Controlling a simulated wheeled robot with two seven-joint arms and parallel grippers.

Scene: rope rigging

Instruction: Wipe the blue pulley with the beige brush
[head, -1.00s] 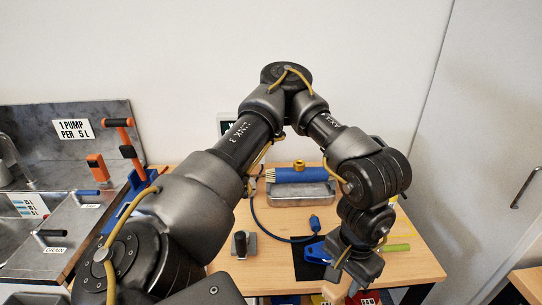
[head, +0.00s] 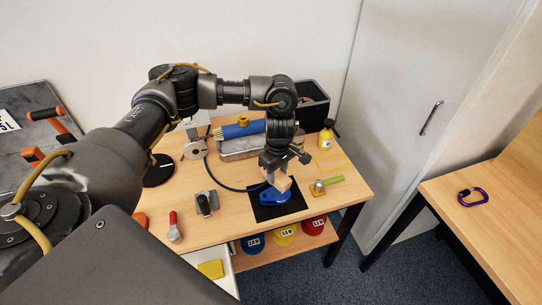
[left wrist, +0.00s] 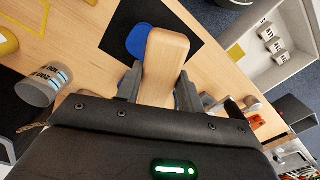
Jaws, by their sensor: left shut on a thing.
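My left gripper (head: 280,166) is shut on the beige brush (head: 283,183), a pale wooden block pointing down from the fingers. The blue pulley (head: 272,198) lies on a black mat (head: 264,213) on the wooden table, directly below the brush. In the left wrist view the brush (left wrist: 168,55) runs out from between the fingers and covers part of the blue pulley (left wrist: 141,40). The brush overlaps the pulley in both views; I cannot tell whether they touch. The brush's lower end is hard to make out. My right gripper is not in view.
A blue cylinder (head: 240,129) lies on a metal tray behind. A red-handled tool (head: 174,228) and a black-and-grey fixture (head: 205,203) are on the left.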

